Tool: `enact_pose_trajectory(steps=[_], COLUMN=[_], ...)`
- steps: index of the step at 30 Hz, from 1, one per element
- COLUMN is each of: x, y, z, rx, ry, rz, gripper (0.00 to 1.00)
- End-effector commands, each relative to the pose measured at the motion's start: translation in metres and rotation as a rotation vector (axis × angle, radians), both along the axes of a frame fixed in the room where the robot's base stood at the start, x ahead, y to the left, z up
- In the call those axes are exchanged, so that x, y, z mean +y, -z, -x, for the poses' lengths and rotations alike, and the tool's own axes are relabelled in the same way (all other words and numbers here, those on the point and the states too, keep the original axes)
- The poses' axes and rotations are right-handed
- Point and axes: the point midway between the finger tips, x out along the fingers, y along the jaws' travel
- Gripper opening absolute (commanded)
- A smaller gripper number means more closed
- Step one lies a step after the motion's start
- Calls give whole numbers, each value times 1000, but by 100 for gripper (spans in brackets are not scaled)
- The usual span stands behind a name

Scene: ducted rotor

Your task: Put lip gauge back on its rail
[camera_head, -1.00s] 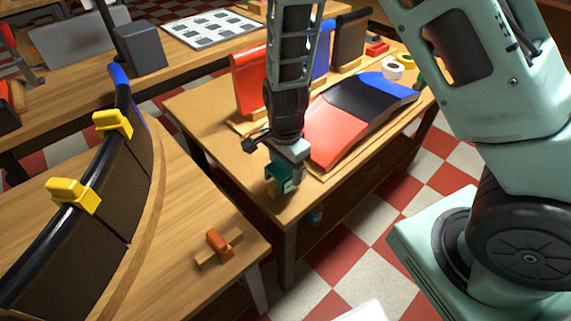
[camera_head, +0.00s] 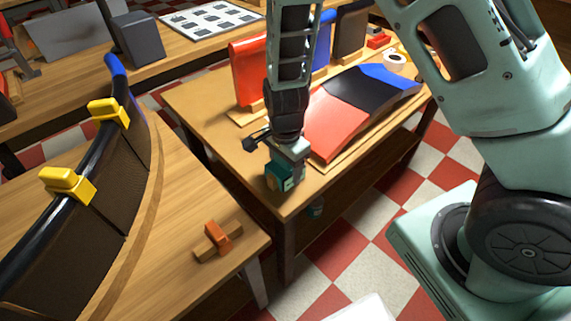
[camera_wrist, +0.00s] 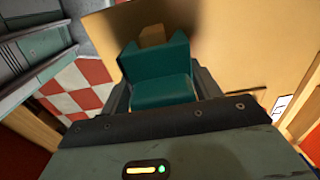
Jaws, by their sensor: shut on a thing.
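A teal notched block (camera_head: 279,178), which looks like the lip gauge, is at the front left corner of the right-hand workbench. My gripper (camera_head: 288,166) points down and is shut on it. The wrist view shows the teal block (camera_wrist: 162,80) between the two dark fingers of my gripper (camera_wrist: 164,92). A small wooden block (camera_wrist: 152,35) shows just beyond it on the bench top; I cannot tell whether this is the rail or whether the gauge touches it.
Red, black and blue curved panels (camera_head: 355,105) lie on the bench (camera_head: 215,110) beside my arm. A red upright panel (camera_head: 249,75) stands behind. The left bench carries a curved dark lip (camera_head: 60,220) with yellow clamps (camera_head: 70,184) and an orange piece (camera_head: 217,236).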

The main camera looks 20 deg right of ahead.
Motion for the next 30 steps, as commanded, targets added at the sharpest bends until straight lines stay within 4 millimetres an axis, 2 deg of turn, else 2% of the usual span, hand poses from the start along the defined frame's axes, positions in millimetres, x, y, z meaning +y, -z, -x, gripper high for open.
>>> enact_pose_trajectory(steps=[11,12,14,23,26,30], x=[0,0,0,0,0,1], y=[5,4,4,3,-5,-28], z=[0,0,0,0,-1,-1], rx=[0,0,0,-1,-3,-4], ry=[0,0,0,0,-1,-1], rz=[0,0,0,0,0,0], gripper=[33,74,88,88,88,88])
